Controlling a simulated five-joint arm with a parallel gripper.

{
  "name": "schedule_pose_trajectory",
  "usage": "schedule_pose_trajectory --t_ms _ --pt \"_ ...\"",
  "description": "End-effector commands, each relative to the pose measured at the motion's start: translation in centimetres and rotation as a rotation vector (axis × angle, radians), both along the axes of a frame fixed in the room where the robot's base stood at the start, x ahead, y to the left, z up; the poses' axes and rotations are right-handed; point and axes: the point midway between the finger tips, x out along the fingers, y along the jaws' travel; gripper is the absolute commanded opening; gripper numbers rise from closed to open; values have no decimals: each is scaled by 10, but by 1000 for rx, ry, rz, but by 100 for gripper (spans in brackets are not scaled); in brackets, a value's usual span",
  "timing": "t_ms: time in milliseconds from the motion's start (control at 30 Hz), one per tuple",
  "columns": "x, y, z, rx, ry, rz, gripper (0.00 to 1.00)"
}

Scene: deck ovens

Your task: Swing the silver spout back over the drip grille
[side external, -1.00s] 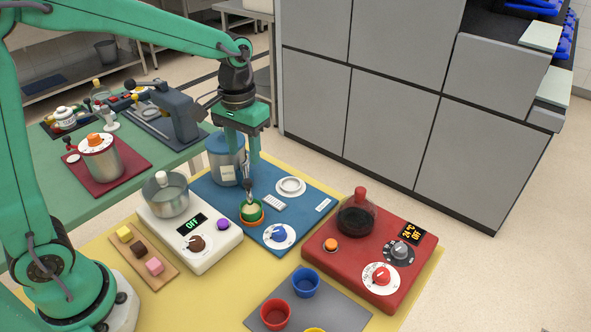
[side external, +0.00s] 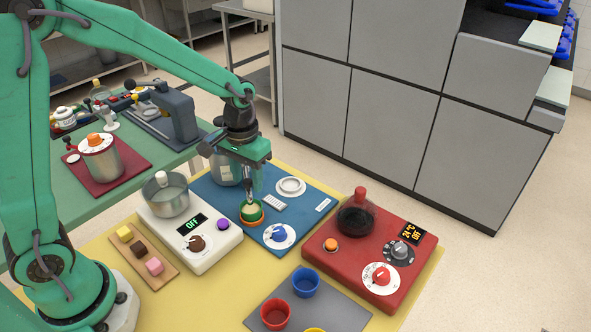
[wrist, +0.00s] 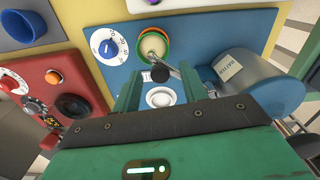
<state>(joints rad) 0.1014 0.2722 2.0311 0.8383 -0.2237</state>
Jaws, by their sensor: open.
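The silver spout (wrist: 179,68) shows in the wrist view with a dark knob (wrist: 160,73), and reaches over the green and orange cup (wrist: 154,46). In the side view the cup (side external: 251,213) stands on the blue base, mostly below my gripper. A round white ringed piece (side external: 290,186) and a small pale ribbed strip (side external: 273,203) lie to its right; I cannot tell surely which is the drip grille. The round piece also shows in the wrist view (wrist: 160,97). My gripper (wrist: 159,76) is open, its fingers on either side of the knob; contact cannot be told.
A white and blue dial (side external: 279,236) is in front on the blue base (side external: 208,190). A red hotplate unit (side external: 330,262) stands right, a white scale-like unit (side external: 212,254) left.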

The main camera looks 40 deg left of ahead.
Motion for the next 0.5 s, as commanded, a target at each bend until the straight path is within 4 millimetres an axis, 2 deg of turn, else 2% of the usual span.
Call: schedule_pose_trajectory --t_ms 167,367,400,500 --pt "0 0 0 0 0 0 43" --pt "0 0 0 0 0 0 4" --pt "0 0 0 0 0 0 0" --pt "0 0 0 0 0 0 0"
